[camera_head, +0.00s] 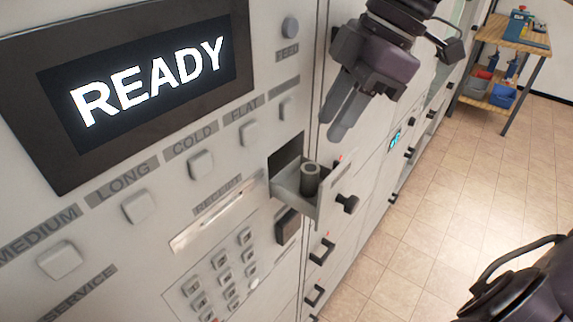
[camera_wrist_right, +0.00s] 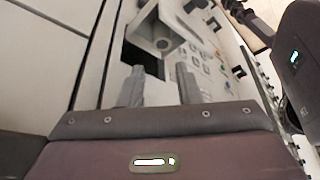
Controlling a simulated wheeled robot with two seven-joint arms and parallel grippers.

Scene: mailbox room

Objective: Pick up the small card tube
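The small card tube (camera_head: 310,180) is a short, dark grey hollow cylinder. It stands upright in a small open drawer (camera_head: 288,187) that sticks out from the machine wall. In the right wrist view the tube (camera_wrist_right: 163,46) shows its round end inside the drawer, beyond the fingertips. My right gripper (camera_head: 332,127) is above the drawer in the head view, fingers pointing down and apart from the tube. In the right wrist view its two fingers (camera_wrist_right: 158,68) are spread with nothing between them.
The machine panel has a READY display (camera_head: 150,80), several square buttons and a keypad (camera_head: 220,270). More handled doors continue to the right. A wooden-topped bench (camera_head: 515,33) stands far back. The tiled floor (camera_head: 430,210) is clear.

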